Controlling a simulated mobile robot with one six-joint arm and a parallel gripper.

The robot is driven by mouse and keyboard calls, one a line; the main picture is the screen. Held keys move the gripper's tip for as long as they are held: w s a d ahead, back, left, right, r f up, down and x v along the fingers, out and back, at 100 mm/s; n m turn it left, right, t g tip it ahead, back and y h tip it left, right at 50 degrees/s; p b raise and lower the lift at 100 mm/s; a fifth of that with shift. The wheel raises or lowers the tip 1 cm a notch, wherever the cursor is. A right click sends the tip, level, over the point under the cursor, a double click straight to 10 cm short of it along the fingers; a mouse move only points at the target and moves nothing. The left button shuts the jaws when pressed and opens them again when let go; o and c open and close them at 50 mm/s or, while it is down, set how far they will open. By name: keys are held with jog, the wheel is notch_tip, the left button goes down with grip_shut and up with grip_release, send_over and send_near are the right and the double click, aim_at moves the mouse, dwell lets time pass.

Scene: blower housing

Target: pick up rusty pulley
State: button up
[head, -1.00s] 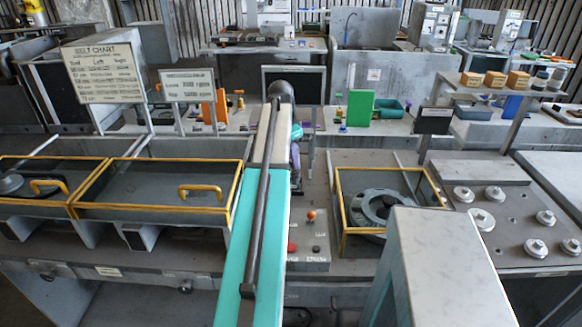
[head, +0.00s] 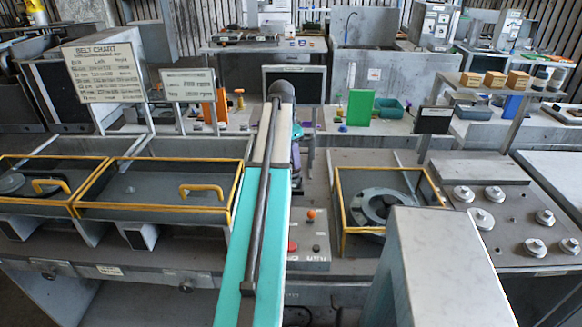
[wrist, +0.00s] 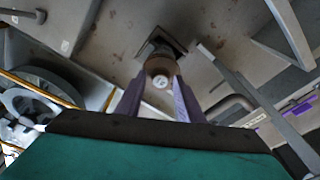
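In the wrist view a brownish, round-ended thing (wrist: 158,68) with a pale centre sits at a dark square opening, between or just beyond my fingertips. It may be the rusty pulley; I cannot tell for certain. My gripper (wrist: 160,90) has two purple fingers standing apart, one on each side of it, with a gap visible between them. Contact with its sides cannot be made out. In the head view my arm hides most of the gripper (head: 297,150), and no rusty pulley can be picked out there.
A yellow-framed box (head: 342,205) at right holds a large grey wheel (head: 380,207). Several silver round parts (head: 481,218) stand on a plate further right. Yellow-framed covers (head: 150,207) lie at left. A small panel with orange and red buttons (head: 292,246) is beside my arm.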

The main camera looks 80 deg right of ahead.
jog(key=shift+s+f, duration=0.1)
jog(key=shift+f, duration=0.7)
jog(key=shift+d+r+p, duration=0.15)
jog(key=shift+r+p, duration=0.3)
jog(key=shift+p, duration=0.2)
jog(key=shift+r, duration=0.15)
grip_shut()
jog(key=shift+d+r+p, duration=0.3)
jog(key=shift+r+p, duration=0.2)
jog(key=shift+p, duration=0.05)
jog(key=shift+r, duration=0.1)
jog(key=shift+r, duration=0.2)
jog(key=shift+r+p, duration=1.65)
jog(key=shift+r, duration=0.8)
jog(key=shift+a, duration=0.1)
jog(key=a+r+p, duration=0.2)
jog(key=a+p, duration=0.1)
jog(key=a, duration=0.6)
jog(key=shift+s, duration=0.4)
